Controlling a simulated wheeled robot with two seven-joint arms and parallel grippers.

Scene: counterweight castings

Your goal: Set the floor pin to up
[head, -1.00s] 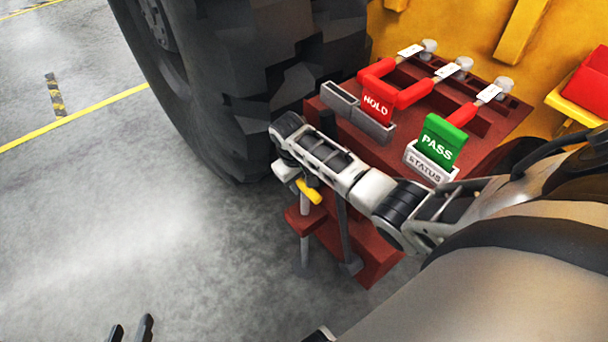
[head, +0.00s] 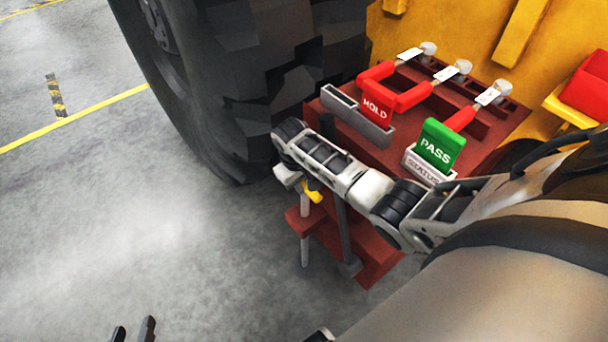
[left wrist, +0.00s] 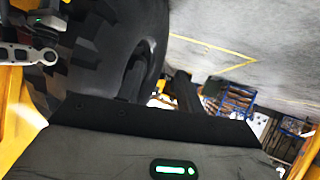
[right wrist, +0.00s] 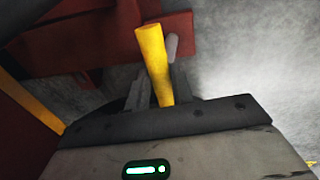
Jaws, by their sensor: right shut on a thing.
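The floor pin is a grey vertical rod (head: 304,250) with a yellow handle (head: 314,193) on top, at the dark red bracket low on the machine's side. My right gripper (right wrist: 157,80) is shut on the yellow handle, which sticks out between the fingers in the right wrist view (right wrist: 150,42). I cannot tell the pin's exact height. My left gripper (head: 133,331) is open and empty at the bottom edge, over bare floor, far from the pin.
A large black tyre (head: 270,80) stands close behind my right arm. The concrete floor (head: 130,230) at left is clear.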

